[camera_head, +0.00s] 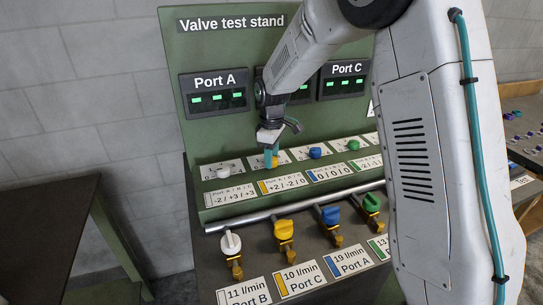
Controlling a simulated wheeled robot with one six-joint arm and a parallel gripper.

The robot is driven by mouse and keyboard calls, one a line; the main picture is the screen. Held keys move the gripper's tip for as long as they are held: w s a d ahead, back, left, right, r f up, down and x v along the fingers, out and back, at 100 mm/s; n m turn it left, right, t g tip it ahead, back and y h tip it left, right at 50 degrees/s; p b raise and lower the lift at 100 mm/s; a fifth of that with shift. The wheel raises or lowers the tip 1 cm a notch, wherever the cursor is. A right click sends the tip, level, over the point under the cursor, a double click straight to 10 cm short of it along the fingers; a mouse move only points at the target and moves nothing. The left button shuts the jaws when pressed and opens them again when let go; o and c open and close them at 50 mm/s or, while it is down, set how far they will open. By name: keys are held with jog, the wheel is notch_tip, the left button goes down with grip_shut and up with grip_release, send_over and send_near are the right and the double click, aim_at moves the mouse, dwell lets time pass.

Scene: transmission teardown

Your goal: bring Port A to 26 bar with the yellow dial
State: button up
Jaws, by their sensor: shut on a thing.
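The green valve test stand (172,75) stands in front of me. The Port A display (220,98) is at its upper left, with green segments that look like dashes; I cannot read a pressure number. The yellow dial (275,162) is on the sloped panel, second from the left, mostly hidden by my gripper. Its label (283,184) has a yellow stripe and reads "Port A / B / C +2 / -2 / 0". My gripper (271,158) points down with its jaws shut on the yellow dial. Port C's display (343,83) also shows green dashes; the middle display is mostly behind my arm.
White (222,172), blue (315,153) and green (353,145) dials share the panel. Below a grey rail (290,209) are white, yellow (284,230), blue and green valve handles with flow labels. My arm hides the right side. A dark table (60,225) stands left.

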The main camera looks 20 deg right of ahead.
jog(key=m, duration=1.1)
jog(key=shift+m, duration=1.8)
jog(key=o, duration=1)
notch_tip(320, 180, up, 8)
jog(key=shift+f, duration=0.1)
